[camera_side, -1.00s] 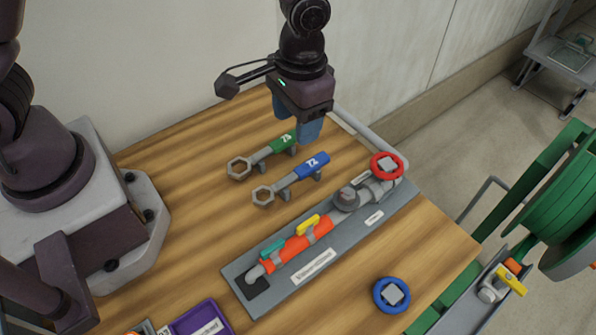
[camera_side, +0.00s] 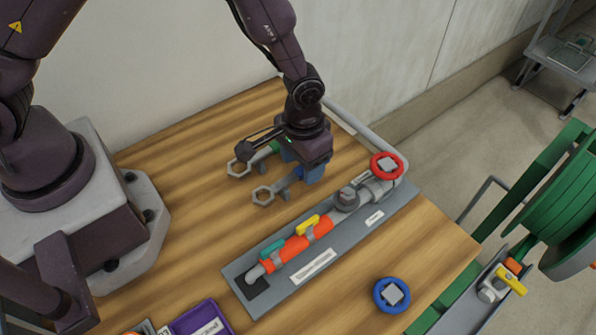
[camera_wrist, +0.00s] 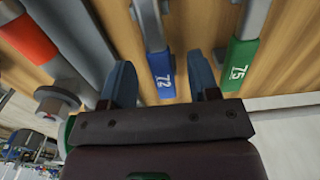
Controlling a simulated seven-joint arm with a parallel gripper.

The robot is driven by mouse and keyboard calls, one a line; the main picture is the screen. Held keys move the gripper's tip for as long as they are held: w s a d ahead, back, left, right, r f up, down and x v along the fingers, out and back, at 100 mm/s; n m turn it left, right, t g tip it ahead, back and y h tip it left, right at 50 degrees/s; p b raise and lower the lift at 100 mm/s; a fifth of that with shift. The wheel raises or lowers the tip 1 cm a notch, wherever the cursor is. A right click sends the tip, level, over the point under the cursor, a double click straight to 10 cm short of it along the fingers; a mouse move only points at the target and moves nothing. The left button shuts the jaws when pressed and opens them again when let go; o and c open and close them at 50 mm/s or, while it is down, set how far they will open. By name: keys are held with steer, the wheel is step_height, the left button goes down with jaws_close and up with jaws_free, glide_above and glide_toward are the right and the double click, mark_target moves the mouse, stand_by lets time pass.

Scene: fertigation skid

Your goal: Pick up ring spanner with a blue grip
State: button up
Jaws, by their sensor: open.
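The ring spanner with a blue grip (camera_side: 264,194) sits on a stand above the wooden bench. In the side view, my gripper hides most of its grip. In the wrist view, the blue grip (camera_wrist: 161,76) shows lengthwise between my fingers, with a gap on each side. My gripper (camera_side: 302,168) is open and low over the grip end, pointing down. It also shows in the wrist view (camera_wrist: 162,82), with one finger on each side of the grip. I cannot tell whether the fingertips are below grip height.
A green-grip spanner (camera_side: 239,168) lies parallel, close beside it; its grip shows in the wrist view (camera_wrist: 239,66). A pipe assembly on a grey plate (camera_side: 318,268) with a red handwheel (camera_side: 387,165) is on the other side. A blue handwheel (camera_side: 379,299) lies on clear bench near the front.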

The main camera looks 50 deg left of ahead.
steer(key=shift+f, duration=0.55)
jaws_close()
steer(key=shift+r, duration=0.15)
